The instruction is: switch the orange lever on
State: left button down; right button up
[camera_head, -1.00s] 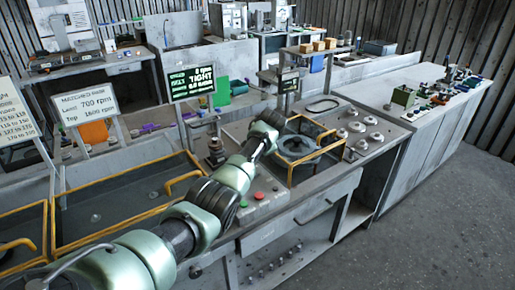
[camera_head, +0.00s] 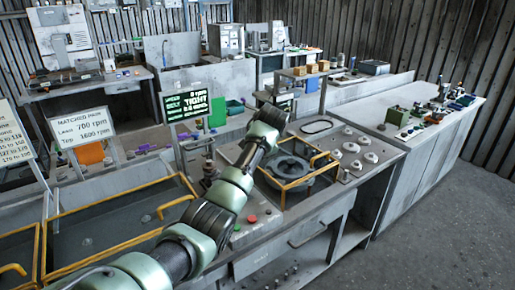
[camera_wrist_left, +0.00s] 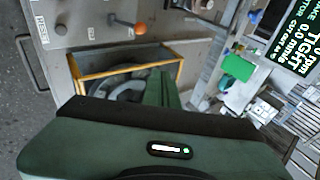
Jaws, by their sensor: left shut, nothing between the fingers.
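The orange lever shows in the left wrist view as an orange ball knob (camera_wrist_left: 140,28) on a short stem, on a grey panel with dark knobs and labels. The knob points to the right in that picture. I cannot make out the lever in the head view. My left gripper (camera_wrist_left: 160,85) is shut and empty in the wrist view. Its green finger is apart from the lever in the picture, in front of the yellow-framed housing (camera_wrist_left: 125,63). In the head view my left arm reaches over the bench and its end hides part of it. My right gripper is not in view.
The yellow guard frame (camera_head: 326,157) stands around a round grey housing (camera_head: 292,166) on the bench. A red button (camera_head: 252,219) sits on the bench front. A screen (camera_head: 187,105) reading TIGHT stands behind my arm. The floor (camera_head: 440,235) at the right is clear.

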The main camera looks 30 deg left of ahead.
pick_arm(q)
jog(key=r, duration=0.2)
jog(key=shift+s+d+r+b, duration=0.3)
jog(key=shift+s+d+r, duration=0.05)
jog(key=shift+d+r, duration=0.05)
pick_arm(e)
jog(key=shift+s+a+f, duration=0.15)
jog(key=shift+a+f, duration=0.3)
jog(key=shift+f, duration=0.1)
pick_arm(q)
jog(key=shift+s+a, duration=0.1)
jog(key=shift+a, duration=0.05)
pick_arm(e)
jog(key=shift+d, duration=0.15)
